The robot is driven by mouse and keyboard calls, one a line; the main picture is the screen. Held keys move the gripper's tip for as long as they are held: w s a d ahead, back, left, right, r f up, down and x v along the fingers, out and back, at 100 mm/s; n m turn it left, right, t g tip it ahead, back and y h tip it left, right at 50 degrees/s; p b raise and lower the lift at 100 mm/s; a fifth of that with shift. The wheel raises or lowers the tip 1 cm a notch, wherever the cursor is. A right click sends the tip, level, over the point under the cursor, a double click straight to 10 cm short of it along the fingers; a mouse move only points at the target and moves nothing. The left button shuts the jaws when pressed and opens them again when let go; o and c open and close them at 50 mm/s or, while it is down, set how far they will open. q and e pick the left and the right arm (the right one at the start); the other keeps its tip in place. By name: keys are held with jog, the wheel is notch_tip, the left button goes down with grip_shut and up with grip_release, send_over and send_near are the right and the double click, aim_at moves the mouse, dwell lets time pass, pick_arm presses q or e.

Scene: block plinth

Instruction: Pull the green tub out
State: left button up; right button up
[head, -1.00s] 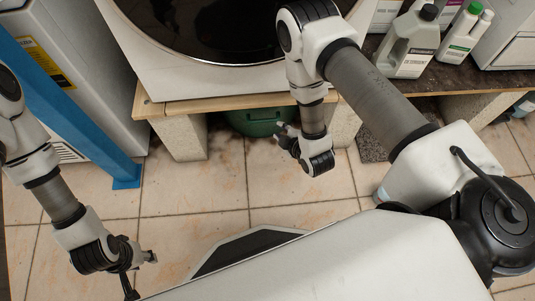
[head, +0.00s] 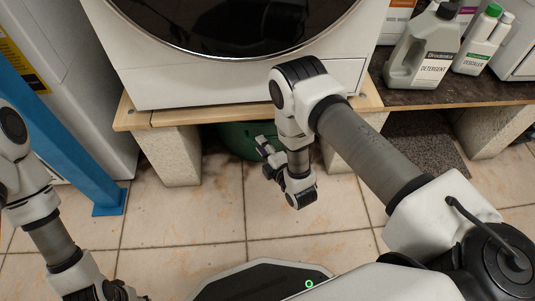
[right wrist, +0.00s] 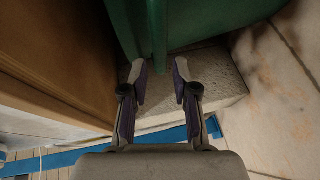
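The green tub (head: 237,140) sits on the floor in the shadowed gap under the wooden plinth board, between two stone blocks. The board hides its upper part. My right gripper (head: 264,157) is at the tub's front right, pointing in toward it. In the right wrist view, the tub (right wrist: 215,25) fills the top, and its narrow green edge reaches down to between the fingertips (right wrist: 160,72). The fingers are apart, with space on both sides of the edge. My left gripper (head: 112,291) is low at the left, partly cut off by the picture's bottom edge.
A white front-loading machine (head: 155,70) stands on the wooden board (head: 165,117). Stone blocks (head: 172,155) flank the gap. A blue post (head: 75,150) stands at left. A detergent jug (head: 425,50) and bottles stand on a dark shelf at right. The tiled floor in front is clear.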

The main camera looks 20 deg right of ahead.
jog(key=b+x, duration=0.1)
jog(key=x, duration=0.3)
jog(key=shift+f, duration=0.15)
jog(key=shift+w+b, duration=0.25)
jog(key=shift+b, duration=0.05)
grip_shut()
